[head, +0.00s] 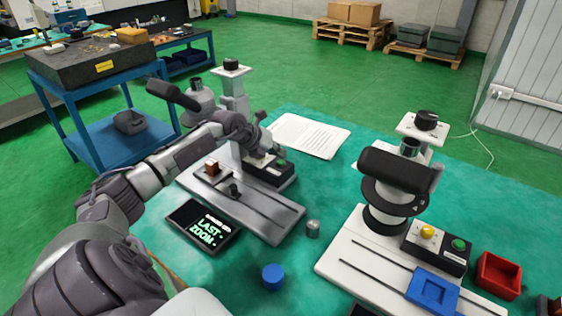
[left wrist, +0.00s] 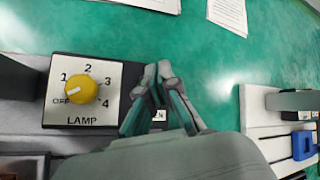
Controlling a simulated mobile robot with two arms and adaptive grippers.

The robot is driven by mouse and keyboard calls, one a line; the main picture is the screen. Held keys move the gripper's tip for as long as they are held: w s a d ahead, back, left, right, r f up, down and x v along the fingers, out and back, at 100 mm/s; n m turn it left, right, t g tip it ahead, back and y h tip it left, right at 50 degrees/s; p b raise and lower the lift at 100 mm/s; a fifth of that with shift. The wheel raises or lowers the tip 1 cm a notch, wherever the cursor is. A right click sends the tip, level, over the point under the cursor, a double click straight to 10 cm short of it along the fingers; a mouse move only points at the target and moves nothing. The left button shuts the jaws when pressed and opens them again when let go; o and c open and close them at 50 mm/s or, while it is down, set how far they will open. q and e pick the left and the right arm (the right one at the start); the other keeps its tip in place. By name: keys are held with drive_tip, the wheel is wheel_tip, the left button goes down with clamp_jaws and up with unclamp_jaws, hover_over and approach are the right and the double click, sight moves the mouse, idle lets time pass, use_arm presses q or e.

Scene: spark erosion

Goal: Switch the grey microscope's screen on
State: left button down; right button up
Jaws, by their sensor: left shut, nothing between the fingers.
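The grey microscope (head: 232,92) stands at the middle left of the green bench, on a long grey base (head: 262,207). A black control box (head: 262,176) with a green button (head: 281,163) sits on its base. My left gripper (head: 268,150) is shut and empty, close to the control box. In the left wrist view, its fingertips (left wrist: 158,72) are over the box's right end, beside a yellow LAMP knob (left wrist: 82,89) pointing near OFF. They hide the button there; contact cannot be told.
A white microscope (head: 395,190) stands at the right, with its own yellow knob, green button and blue tray (head: 433,290). A small metal cylinder (head: 313,229) and a blue round piece (head: 273,277) lie between. A paper sheet (head: 310,135) lies behind. A red bin (head: 498,275) is at right.

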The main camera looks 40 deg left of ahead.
sight(279, 162)
idle(0.6)
use_arm(q)
drive_tip(key=shift+f, duration=0.45)
drive_tip(key=shift+f+b, duration=0.35)
drive_tip(key=shift+b, duration=0.05)
idle(0.3)
drive_tip(key=shift+r+p, duration=0.7)
drive_tip(key=shift+r, duration=0.1)
wheel_tip(279, 162, up, 6)
drive_tip(key=p, duration=0.4)
drive_tip(key=shift+p, duration=0.3)
drive_tip(key=shift+f, duration=0.1)
